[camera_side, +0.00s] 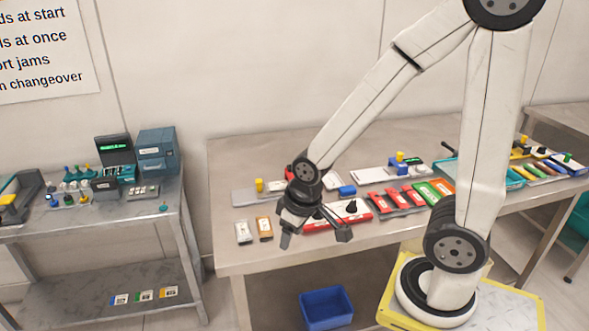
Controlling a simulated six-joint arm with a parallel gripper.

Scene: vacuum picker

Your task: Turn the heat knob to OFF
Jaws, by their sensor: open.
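My gripper (315,238) hangs over the front left part of the long table (225,178), its two fingers spread apart with nothing visible between them. A small black knob (352,207) stands on a red and white panel (322,224) just to the right of and behind the right finger. I cannot read any label, so I cannot tell whether this is the heat knob or where it points. The gripper hides part of the panel.
A white block (243,232) and an orange block (264,228) lie left of the gripper. A blue bin (326,306) sits below the table. A side bench (100,225) stands left.

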